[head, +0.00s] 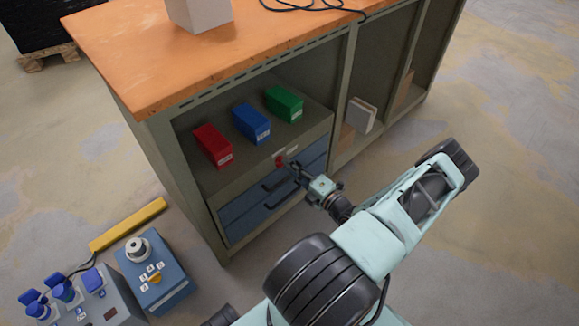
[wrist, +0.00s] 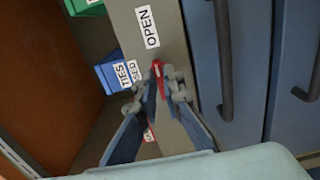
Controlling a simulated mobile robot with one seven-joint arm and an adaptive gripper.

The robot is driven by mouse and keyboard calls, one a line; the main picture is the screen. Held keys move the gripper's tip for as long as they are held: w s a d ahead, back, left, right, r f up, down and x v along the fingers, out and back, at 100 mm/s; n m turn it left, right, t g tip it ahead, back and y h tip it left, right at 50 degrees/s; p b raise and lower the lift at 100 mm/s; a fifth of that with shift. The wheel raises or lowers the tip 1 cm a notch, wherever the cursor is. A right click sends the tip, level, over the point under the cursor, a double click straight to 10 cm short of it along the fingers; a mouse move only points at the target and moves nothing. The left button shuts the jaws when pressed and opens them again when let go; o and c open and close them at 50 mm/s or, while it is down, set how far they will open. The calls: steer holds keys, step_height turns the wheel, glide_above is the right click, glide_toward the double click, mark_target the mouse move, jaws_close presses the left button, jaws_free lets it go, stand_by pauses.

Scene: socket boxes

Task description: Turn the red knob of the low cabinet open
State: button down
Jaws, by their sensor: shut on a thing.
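The red knob (head: 279,160) sits on the green-grey strip above the drawers of the low cabinet (head: 160,150). My gripper (head: 296,168) reaches it from the front right. In the wrist view my gripper (wrist: 160,88) has a finger on each side of the red knob (wrist: 158,78) and is shut on it. The knob's long side runs roughly up and down in that view.
Red (head: 212,145), blue (head: 251,123) and green (head: 284,103) boxes stand on the shelf above the blue drawers (head: 255,207), whose dark handles stick out near my gripper. A blue control box (head: 170,285) and a yellow bar (head: 128,224) lie left on the floor. The right floor is clear.

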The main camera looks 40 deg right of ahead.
stand_by(0.5)
steer(key=c, duration=2.1)
jaws_free()
steer(key=s, duration=0.8)
steer(key=s+d, duration=0.1)
steer(key=s, duration=0.3)
